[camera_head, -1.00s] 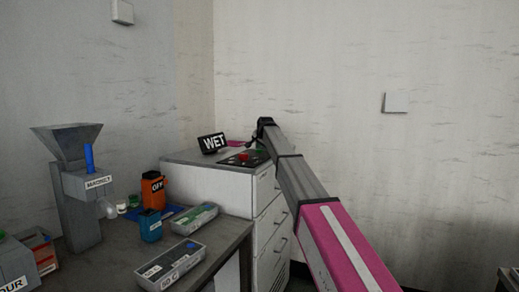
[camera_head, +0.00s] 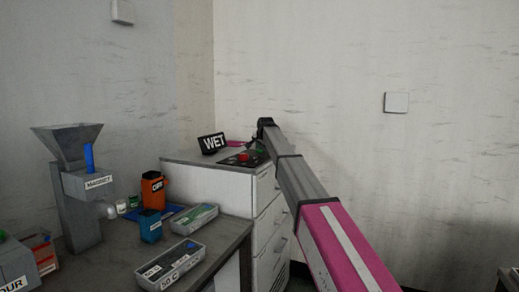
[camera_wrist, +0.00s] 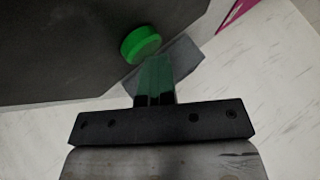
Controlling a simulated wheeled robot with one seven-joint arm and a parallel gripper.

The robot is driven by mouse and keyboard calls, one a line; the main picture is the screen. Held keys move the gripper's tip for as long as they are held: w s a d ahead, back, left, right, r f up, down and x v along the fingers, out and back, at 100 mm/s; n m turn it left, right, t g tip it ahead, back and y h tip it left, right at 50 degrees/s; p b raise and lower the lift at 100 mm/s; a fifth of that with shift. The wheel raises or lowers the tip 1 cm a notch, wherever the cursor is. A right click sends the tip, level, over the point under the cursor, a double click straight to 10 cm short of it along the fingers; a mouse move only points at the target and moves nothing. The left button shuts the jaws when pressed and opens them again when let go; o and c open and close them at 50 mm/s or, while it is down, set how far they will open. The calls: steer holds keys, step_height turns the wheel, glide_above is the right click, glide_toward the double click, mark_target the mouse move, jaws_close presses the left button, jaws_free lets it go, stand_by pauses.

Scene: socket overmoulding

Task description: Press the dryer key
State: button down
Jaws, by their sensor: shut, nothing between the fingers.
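A green round button (camera_wrist: 140,43) stands out from a dark panel in the wrist view. In the head view the dark control panel (camera_head: 232,161) lies on the white cabinet, with a red button (camera_head: 243,157) and a green button (camera_head: 261,152). I see no label naming the dryer key. My gripper (camera_wrist: 157,62) is shut and empty, its tips beside the lower right of the green button in the picture. I cannot tell whether they touch it. In the head view the gripper is small and dark over the panel's back edge.
A black sign reading WET (camera_head: 212,143) stands on the white cabinet (camera_head: 205,181), left of the panel. A grey table (camera_head: 226,232) with a hopper machine (camera_head: 75,185), an orange container (camera_head: 153,189) and labelled trays is at the left.

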mark_target(260, 150)
steer(key=shift+r, duration=2.85)
